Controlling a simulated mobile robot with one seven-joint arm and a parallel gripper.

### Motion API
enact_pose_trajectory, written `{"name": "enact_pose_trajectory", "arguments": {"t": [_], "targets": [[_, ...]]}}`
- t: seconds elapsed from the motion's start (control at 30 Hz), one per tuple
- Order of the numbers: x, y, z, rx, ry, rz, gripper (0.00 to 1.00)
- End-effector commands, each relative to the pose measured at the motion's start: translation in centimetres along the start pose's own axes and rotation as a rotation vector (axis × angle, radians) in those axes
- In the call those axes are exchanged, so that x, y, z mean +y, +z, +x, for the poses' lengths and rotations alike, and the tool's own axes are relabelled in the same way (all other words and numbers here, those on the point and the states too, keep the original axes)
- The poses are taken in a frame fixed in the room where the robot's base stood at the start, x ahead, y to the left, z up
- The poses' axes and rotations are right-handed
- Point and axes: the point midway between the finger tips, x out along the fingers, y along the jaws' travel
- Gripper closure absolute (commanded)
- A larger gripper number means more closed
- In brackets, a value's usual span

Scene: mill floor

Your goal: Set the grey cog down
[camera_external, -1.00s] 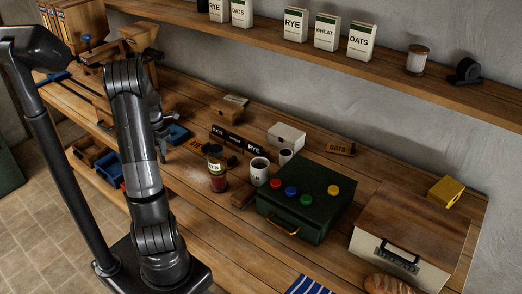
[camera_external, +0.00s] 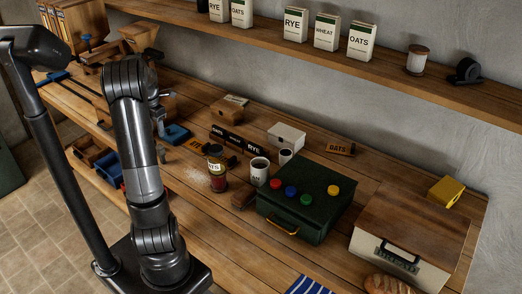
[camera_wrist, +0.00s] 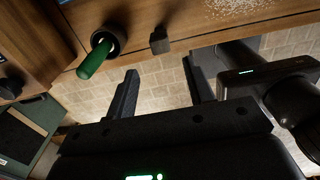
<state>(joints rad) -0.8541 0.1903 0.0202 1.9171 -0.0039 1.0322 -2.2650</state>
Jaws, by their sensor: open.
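My gripper (camera_wrist: 160,66) is open in the wrist view, with its two dark fingers apart and nothing seen between them. It is beside the wooden bench edge, with tiled floor showing behind the fingers. I cannot make out a grey cog in either view. A small dark grey block-like piece (camera_wrist: 159,41) sits at the bench edge just beyond the fingertips; I cannot tell what it is. In the external view my gripper is mostly hidden behind my arm, near the small blue tray (camera_external: 177,134) on the bench.
A green cylinder (camera_wrist: 95,60) pokes out of a dark round opening near the bench edge. Pale grains (camera_wrist: 236,5) lie on the bench. In the external view a labelled jar (camera_external: 216,167), white mug (camera_external: 260,171) and green box (camera_external: 292,222) stand to the right of my arm.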

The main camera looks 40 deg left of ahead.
Motion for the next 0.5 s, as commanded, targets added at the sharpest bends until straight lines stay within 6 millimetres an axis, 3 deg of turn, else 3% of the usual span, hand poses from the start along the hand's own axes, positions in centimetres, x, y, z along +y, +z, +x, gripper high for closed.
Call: {"name": "enact_pose_trajectory", "arguments": {"t": [0.2, 0.5], "targets": [[0.0, 0.0, -2.5, 0.000, 0.001, 0.001, 0.52], [-0.1, 0.0, -2.8, 0.000, 0.000, 0.005, 0.52]]}}
